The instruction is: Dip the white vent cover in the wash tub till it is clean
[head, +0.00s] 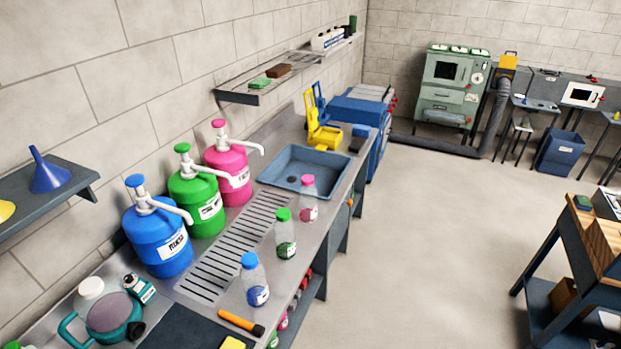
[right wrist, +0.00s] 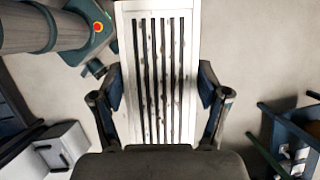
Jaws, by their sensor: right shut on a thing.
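The white vent cover (right wrist: 126,60) fills the middle of the right wrist view, its long slots running away from the wrist. Dark and brownish smudges mark its slats. My right gripper (right wrist: 160,86) is shut on it, one finger against each long side. The cover's near end is hidden behind the gripper body. In the head view a blue-grey tub (head: 300,183) is set into the metal counter, with a dark round spot on its floor; I cannot tell whether it holds water. Neither gripper shows in the head view.
Blue (head: 158,240), green (head: 196,205) and pink (head: 228,175) pump jugs stand along the wall. Bottles with blue (head: 256,282), green (head: 285,238) and pink (head: 308,203) caps line the counter's front edge. A yellow wringer (head: 322,135) stands behind the tub. The floor right of the counter is clear.

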